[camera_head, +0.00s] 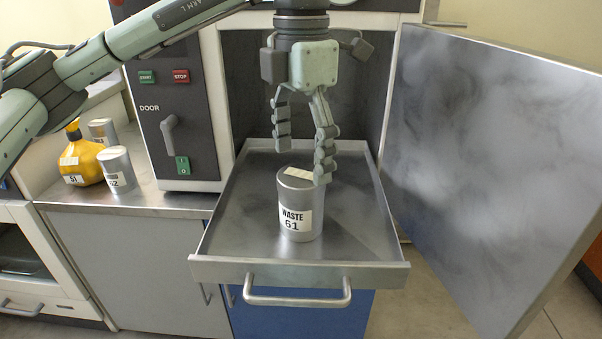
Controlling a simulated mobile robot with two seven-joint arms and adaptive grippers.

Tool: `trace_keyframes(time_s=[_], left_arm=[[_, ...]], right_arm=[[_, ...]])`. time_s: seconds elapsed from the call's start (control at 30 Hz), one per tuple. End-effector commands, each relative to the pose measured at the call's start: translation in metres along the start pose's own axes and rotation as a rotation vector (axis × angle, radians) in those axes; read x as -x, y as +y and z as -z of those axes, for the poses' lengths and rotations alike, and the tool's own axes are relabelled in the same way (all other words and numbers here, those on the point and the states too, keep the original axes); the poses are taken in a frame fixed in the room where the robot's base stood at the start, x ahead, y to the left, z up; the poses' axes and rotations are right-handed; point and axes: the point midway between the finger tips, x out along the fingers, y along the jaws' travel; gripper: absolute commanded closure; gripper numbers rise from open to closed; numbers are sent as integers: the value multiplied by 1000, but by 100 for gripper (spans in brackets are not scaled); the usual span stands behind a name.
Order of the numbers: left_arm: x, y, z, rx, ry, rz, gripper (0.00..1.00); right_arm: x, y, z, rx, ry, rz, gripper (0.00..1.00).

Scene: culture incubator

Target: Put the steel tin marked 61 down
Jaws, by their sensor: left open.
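The steel tin marked 61 (297,218) stands upright on the pulled-out metal tray (240,225) of the incubator. Its label reads "WASTE 61", and a small pale label lies on its lid. My left gripper (302,162) comes from above, pointing down over the tin. Its fingers are spread apart and hold nothing. One finger is in front of the lid's right edge; I cannot tell whether it touches. My right gripper is out of view.
The incubator door (490,170) stands wide open on the right. A control panel with a door handle (170,133) is at left. The tray around the tin is clear.

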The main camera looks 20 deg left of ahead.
Motion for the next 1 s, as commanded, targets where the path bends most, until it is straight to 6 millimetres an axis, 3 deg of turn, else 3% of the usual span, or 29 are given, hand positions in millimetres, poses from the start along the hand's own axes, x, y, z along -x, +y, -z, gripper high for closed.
trace_keyframes(time_s=[0.2,0.4,1.0], left_arm=[[49,0,-1,0,-3,-1,21],[74,0,0,0,-1,-1,21],[78,0,0,-1,1,0,21]], right_arm=[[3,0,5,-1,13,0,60],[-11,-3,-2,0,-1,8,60],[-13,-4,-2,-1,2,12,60]])
